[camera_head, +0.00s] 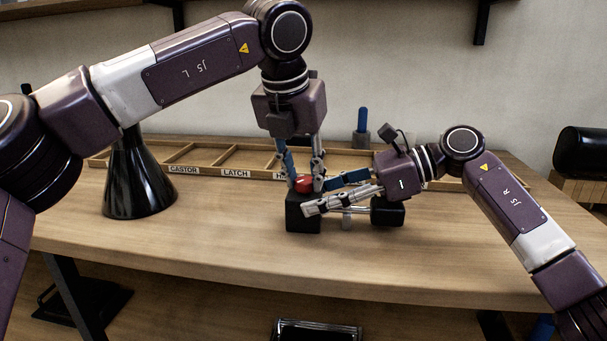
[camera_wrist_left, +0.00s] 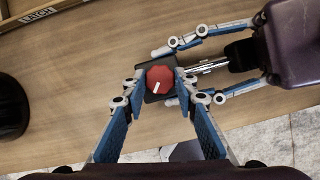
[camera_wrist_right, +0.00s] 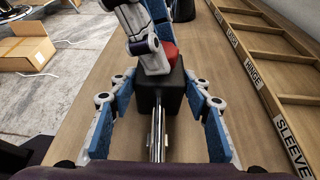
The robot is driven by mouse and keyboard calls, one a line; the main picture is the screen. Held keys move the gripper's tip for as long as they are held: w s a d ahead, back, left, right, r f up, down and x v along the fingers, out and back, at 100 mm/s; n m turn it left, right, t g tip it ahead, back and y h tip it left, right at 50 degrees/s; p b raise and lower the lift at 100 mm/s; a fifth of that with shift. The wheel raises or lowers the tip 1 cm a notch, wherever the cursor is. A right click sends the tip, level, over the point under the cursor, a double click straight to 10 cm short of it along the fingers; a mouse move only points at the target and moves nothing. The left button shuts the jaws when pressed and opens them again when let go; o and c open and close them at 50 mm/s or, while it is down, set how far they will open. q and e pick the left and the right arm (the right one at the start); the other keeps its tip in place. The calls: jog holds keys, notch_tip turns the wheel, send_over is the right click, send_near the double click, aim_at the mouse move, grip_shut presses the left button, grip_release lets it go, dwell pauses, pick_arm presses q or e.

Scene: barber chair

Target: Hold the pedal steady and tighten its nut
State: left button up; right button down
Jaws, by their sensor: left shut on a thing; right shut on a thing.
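The pedal is a black block (camera_head: 302,218) with a shiny rod leading right to a second black part (camera_head: 388,213). A red faceted nut (camera_wrist_left: 160,80) with a white mark sits on top of the block. My left gripper (camera_head: 304,184) points down from above, its fingers shut on the nut's two sides. My right gripper (camera_head: 318,194) reaches in from the right, its fingers shut on the block's sides. In the right wrist view the block (camera_wrist_right: 160,92) is between its fingers, the rod (camera_wrist_right: 157,135) runs toward me, and the left fingers partly hide the nut.
A wooden tray (camera_head: 205,173) with labelled compartments lies along the back of the table. A black cone-shaped stand (camera_head: 137,185) is at left. A blue-handled item (camera_head: 361,125) stands behind the tray. The table front (camera_head: 220,240) is clear.

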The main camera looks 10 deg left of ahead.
pick_arm(q)
jog(key=shift+c, duration=0.7)
pick_arm(e)
jog(key=shift+r, duration=0.1)
pick_arm(q)
jog(key=shift+m, duration=0.4)
jog(key=m+h, duration=0.1)
jog(key=m, duration=0.2)
jog(key=shift+w+a+m+g+h, duration=0.1)
jog(key=shift+a+m+g+h, duration=0.1)
jog(key=shift+m+g+h, duration=0.15)
jog(key=m, duration=0.2)
jog(key=m+g+h, duration=0.1)
jog(key=m, duration=0.2)
jog(key=shift+w+a+m+g+h, duration=0.15)
jog(key=shift+m+g+h, duration=0.1)
jog(key=o, duration=1.2)
jog(key=shift+c, duration=0.2)
jog(key=shift+r, duration=0.1)
jog(key=v, duration=1.2)
